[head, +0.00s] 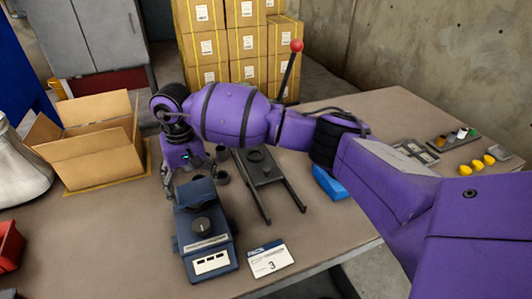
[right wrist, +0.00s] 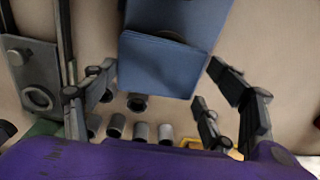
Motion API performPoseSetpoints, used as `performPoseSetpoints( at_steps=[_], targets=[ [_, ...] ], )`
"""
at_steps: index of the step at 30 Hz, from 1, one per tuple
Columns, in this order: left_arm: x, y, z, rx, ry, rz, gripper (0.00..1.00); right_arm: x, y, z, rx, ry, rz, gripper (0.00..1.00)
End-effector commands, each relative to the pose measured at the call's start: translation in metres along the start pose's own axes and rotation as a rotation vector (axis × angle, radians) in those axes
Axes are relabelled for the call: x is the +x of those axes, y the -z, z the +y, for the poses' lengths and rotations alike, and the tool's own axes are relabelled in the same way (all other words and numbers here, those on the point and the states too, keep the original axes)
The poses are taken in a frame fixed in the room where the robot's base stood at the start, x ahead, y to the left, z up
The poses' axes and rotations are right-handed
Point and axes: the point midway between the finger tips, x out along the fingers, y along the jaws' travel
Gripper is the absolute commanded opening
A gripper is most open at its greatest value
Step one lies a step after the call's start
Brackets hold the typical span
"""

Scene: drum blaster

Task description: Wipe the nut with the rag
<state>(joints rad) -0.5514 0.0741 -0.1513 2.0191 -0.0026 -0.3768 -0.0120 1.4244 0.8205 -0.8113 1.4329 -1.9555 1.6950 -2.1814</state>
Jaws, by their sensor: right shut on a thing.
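My right gripper (head: 188,178) points down at the back end of a dark blue device (head: 206,228) with a black knob on top. In the right wrist view, the fingers of my right gripper (right wrist: 163,72) lie on either side of the device's blue end (right wrist: 155,68) and appear shut on it. Several small grey hollow cylinders (right wrist: 141,131) stand close to the fingers; I cannot tell if one is the nut. No cloth is clearly recognisable as the rag. A small blue item (head: 328,184) lies beyond the grey stand; its kind is unclear. My left gripper is out of view.
A grey stand with two long legs (head: 262,178) is right of the device. A card marked 3 (head: 269,259) lies near the front edge. An open cardboard box (head: 95,150) stands left, a red bin (head: 10,246) at far left. Yellow pieces (head: 477,165) lie far right.

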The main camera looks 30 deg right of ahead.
Motion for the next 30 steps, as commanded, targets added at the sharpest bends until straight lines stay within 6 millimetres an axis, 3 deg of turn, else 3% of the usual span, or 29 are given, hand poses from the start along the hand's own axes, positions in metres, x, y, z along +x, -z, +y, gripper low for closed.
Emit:
performPoseSetpoints(
  at_steps=[7, 16, 30],
  targets=[
    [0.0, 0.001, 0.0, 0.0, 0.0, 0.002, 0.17, 0.001, 0.0, 0.016, 0.002, -0.001, -0.002, 0.57],
    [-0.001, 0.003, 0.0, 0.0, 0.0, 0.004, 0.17, 0.001, -0.001, 0.018, 0.0, -0.001, -0.003, 0.57],
    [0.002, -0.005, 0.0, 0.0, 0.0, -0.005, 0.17, 0.001, 0.0, -0.008, -0.002, 0.0, -0.001, 0.57]
  ],
)
